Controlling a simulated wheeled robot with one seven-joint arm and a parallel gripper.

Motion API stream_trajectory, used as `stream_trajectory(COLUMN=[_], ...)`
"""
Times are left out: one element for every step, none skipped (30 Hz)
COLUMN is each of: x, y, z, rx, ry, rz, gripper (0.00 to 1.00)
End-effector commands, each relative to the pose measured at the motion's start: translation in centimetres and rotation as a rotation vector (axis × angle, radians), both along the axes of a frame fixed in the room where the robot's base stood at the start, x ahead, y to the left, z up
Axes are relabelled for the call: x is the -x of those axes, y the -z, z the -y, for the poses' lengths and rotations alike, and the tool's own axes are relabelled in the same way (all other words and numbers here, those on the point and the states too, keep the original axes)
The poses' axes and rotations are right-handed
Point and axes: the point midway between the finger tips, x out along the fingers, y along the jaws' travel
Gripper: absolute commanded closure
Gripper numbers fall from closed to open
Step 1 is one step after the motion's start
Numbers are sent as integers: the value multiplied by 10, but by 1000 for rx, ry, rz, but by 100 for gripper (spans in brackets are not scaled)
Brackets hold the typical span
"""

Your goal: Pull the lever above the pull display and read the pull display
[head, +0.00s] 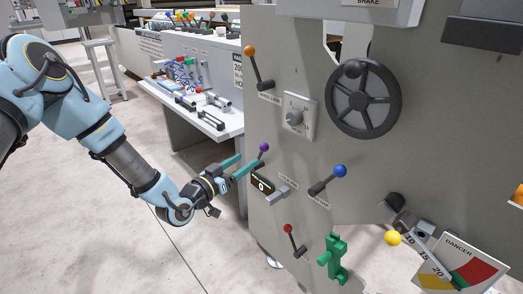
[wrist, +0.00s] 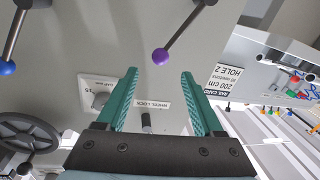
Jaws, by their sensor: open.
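A lever with a purple knob (head: 263,147) stands on the grey panel just above a small dark display (head: 262,185) that shows a lit 0. In the wrist view, the purple knob (wrist: 160,56) is just ahead of the fingertips, roughly centred between them, and its dark rod runs up to the right. My gripper (head: 250,161) is open with teal fingers and comes from the left close to the knob. In the wrist view, my gripper (wrist: 160,73) is empty. Whether a finger touches the knob cannot be told. The display is not visible in the wrist view.
The panel also carries an orange-knobbed lever (head: 249,51), a dial (head: 294,117), a black handwheel (head: 363,99), a blue-knobbed lever (head: 340,171), a red-knobbed lever (head: 288,229) and a green handle (head: 336,257). A white bench (head: 222,124) stands behind.

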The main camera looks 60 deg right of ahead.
Motion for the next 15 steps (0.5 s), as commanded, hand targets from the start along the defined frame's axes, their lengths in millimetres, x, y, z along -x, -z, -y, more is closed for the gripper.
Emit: stream_trajectory(x=[1, 2, 3, 3, 4, 5, 6, 7, 8, 9, 9, 10, 10, 11, 12], y=[-1, -1, -1, -1, -1, -1, -1, -2, -1, -1, -1, -1, -1, -1, -1], z=[6, 10, 16, 21, 27, 35, 40, 46, 53, 59, 64, 71, 75, 79, 85], rx=[1, 1, -1, 0, 0, -1, -1, 0, -1, -1, -1, -2, -1, -2, -3], ry=[1, 2, 2, 0, 0, 0, 1, 0, 0, 0, 0, -1, -2, -2, -1], rz=[1, 1, 0, 0, 0, 1, 2, 2, 1, 1, 0, 0, 0, 0, 1], gripper=[31, 31, 31, 31, 31, 31, 31, 31, 31, 31, 31, 31, 31, 31, 31])
